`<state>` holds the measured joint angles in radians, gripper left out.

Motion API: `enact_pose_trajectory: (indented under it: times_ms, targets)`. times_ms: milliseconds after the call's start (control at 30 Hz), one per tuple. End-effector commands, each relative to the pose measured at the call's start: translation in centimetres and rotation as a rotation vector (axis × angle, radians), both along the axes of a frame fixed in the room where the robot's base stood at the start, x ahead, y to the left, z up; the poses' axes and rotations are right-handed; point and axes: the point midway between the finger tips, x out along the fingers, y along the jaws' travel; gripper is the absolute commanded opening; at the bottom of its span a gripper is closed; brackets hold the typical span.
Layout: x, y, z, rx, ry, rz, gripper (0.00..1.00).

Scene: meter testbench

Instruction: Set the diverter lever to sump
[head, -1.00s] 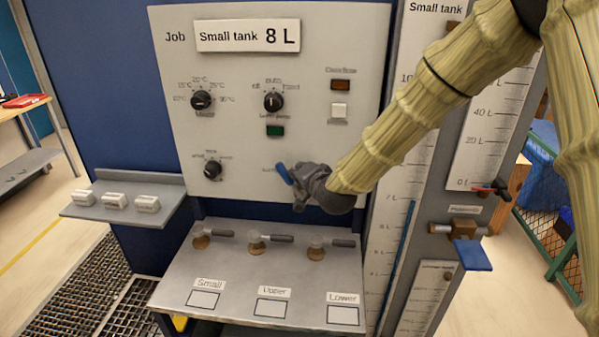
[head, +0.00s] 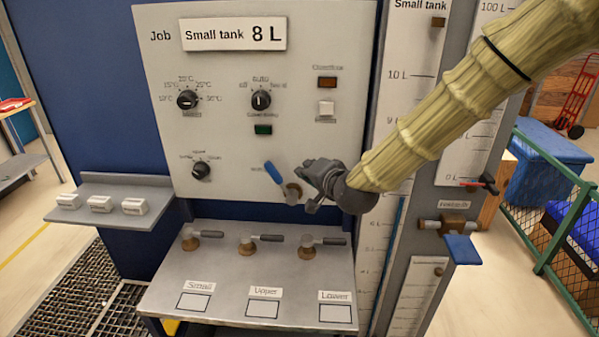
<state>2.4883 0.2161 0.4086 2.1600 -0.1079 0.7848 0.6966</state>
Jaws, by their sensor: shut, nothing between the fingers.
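A lever with a blue handle (head: 273,173) sits low on the grey control panel (head: 225,180). Its handle points up and to the left from a round hub (head: 292,192). The small label left of it is too blurred to read, so I cannot tell which position it marks. My gripper (head: 310,181) is just right of the lever, in front of the panel. Its fingers are shut and empty. The hub is partly close behind the fingers; I cannot tell whether they touch it.
Several dark knobs, such as the lower left one (head: 201,171), are on the panel. Below, a shelf (head: 230,276) carries three brass valves with grey handles. A gauge column (head: 398,130) and another blue-handled valve (head: 461,248) stand at right.

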Motion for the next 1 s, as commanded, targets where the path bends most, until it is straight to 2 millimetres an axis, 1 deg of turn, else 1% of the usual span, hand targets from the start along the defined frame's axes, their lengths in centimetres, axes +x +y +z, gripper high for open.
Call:
enact_pose_trajectory:
  times_ms: [33, 200, 400, 600, 1000]
  targets:
    - [-0.7, -0.4, 0.0, 0.001, -0.001, -0.001, 0.0]
    - [-2.7, -1.3, 0.7, 0.001, -0.001, 0.001, 0.0]
    - [-4.2, -2.1, 1.3, 0.0, -0.001, 0.0, 0.0]
    - [-4.6, -2.3, 1.5, 0.0, 0.0, 0.0, 0.0]
    - [-4.6, -2.3, 1.5, 0.0, 0.0, 0.0, 0.0]
